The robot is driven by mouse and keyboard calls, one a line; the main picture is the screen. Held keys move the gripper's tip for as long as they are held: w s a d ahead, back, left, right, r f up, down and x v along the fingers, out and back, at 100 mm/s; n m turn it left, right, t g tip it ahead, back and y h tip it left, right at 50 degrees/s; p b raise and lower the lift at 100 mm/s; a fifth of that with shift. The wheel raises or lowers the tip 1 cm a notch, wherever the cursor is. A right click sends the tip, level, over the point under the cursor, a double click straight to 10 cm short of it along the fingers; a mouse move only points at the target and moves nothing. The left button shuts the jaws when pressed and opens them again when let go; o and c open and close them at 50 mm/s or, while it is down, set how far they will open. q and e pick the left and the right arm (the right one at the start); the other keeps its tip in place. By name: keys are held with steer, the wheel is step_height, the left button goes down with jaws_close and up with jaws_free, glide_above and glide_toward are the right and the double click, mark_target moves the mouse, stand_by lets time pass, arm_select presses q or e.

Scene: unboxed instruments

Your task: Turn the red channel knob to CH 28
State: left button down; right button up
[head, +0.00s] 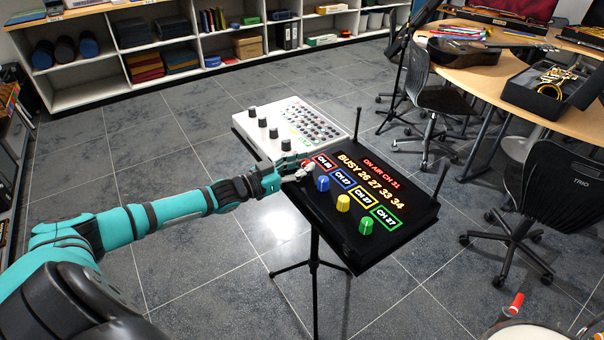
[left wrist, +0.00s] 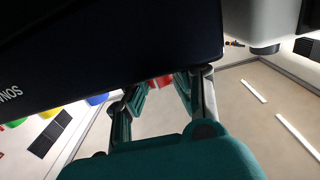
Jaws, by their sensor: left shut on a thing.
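The black panel (head: 318,201) stands on a music-stand-like support. Its screen shows "ON AIR CH 31" and "BUSY 26 27 33 34". My left gripper (head: 303,170) is shut on the red channel knob (head: 306,162), which it mostly covers. The red-framed readout (head: 324,162) beside it looks like CH 26 or CH 28; the last digit is too small to be sure. In the left wrist view the fingers (left wrist: 160,92) reach under a dark edge, with a bit of the red knob (left wrist: 163,81) between them. My right gripper is not in view.
Blue (head: 322,183), yellow (head: 343,202) and green (head: 366,225) knobs line the panel's near edge; their readouts show CH 27. A white mixer (head: 285,154) with black knobs is close behind the gripper. Chairs (head: 527,205) and a wooden table (head: 480,72) stand right.

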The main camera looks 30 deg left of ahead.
arm_select(q)
steer(key=shift+r, duration=0.1)
steer(key=c, duration=1.1)
jaws_free()
steer(key=shift+d, duration=0.1)
steer(key=shift+o, duration=0.2)
steer(key=shift+s+a, duration=0.25)
steer(key=shift+s, duration=0.2)
steer(key=v, duration=1.1)
